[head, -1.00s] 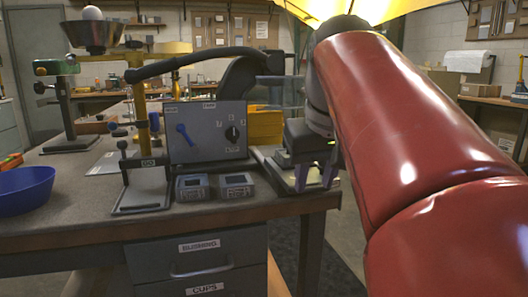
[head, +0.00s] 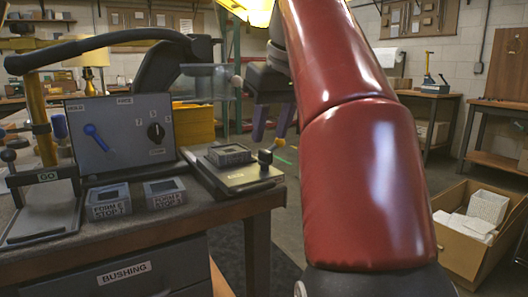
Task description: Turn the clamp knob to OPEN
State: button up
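A slanted plate (head: 228,182) at the bench's right corner carries a small grey block with a dark window (head: 229,155). Beside the block stand a small black knob (head: 265,157) and a yellow-tipped piece (head: 279,142). A grey panel (head: 118,165) to the left has a blue lever (head: 96,138) tilted up-left and a round black knob (head: 156,132) with small marks around it. I cannot read which knob is the clamp's or any OPEN mark. My gripper (head: 273,122) points down with its two fingers apart and nothing between them, appearing above the plate's far right end.
Two small grey blocks (head: 108,201) (head: 164,192) sit in front of the panel. A dark curved arm (head: 100,42) spans above it. A yellow box (head: 193,123) stands behind. An open carton (head: 465,240) is on the floor at right. My red arm hides the middle right.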

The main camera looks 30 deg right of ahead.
aim_at(265, 150)
jog(key=b+x, duration=0.1)
jog(key=x, duration=0.3)
grip_shut()
